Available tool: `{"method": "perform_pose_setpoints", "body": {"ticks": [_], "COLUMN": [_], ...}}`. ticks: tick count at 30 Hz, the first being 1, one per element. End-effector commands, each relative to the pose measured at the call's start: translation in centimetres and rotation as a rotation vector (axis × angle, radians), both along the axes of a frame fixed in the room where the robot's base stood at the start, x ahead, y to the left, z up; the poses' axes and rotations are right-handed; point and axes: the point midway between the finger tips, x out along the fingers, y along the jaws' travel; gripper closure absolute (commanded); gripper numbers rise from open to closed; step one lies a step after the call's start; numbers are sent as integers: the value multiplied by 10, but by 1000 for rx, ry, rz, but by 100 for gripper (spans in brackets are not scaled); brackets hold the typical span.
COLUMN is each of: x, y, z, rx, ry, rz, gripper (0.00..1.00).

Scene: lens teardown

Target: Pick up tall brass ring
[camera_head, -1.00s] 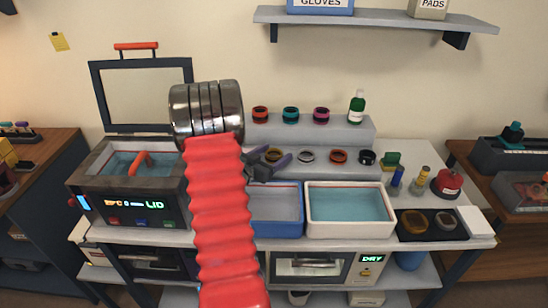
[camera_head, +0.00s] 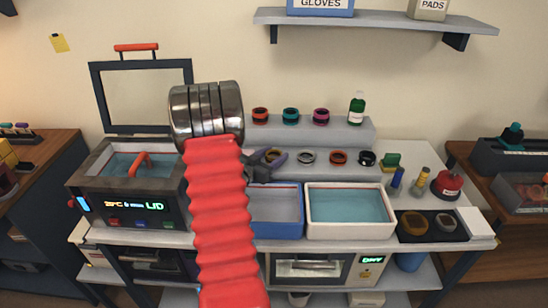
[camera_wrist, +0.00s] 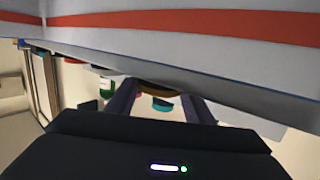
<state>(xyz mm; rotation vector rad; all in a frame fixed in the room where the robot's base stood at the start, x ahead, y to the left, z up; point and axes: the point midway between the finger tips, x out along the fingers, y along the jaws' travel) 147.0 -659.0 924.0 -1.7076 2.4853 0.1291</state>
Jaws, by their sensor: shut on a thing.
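The tall brass ring (camera_head: 273,154) is at the left end of the row on the lower step of the grey stand in the head view, partly covered by my gripper. My gripper (camera_head: 268,160) is shut on it, with a dark finger on either side. In the wrist view, a yellowish-brown strip of the brass ring (camera_wrist: 157,89) shows between the fingertips of my gripper (camera_wrist: 158,97). Most of the ring is hidden there. I cannot tell whether it still touches the step.
A blue tray (camera_head: 277,235) and a white tray (camera_head: 350,229) lie in front.

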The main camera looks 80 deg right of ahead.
Motion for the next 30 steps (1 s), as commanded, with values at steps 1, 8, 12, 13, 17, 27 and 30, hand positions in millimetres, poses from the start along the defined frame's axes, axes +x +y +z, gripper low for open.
{"method": "perform_pose_setpoints", "body": {"ticks": [1,8,12,13,17,27,30], "x": [0,0,0,0,-1,-1,-1], "y": [0,0,0,0,0,0,0], "z": [2,21,42,47,68,99,100], "rx": [-1,-3,-5,-4,-5,-2,0], "ry": [-1,-2,-2,-2,-3,-1,0], "rz": [0,0,-2,0,-2,-1,-1], "gripper": [77,77,77,77,77,77,77]}}
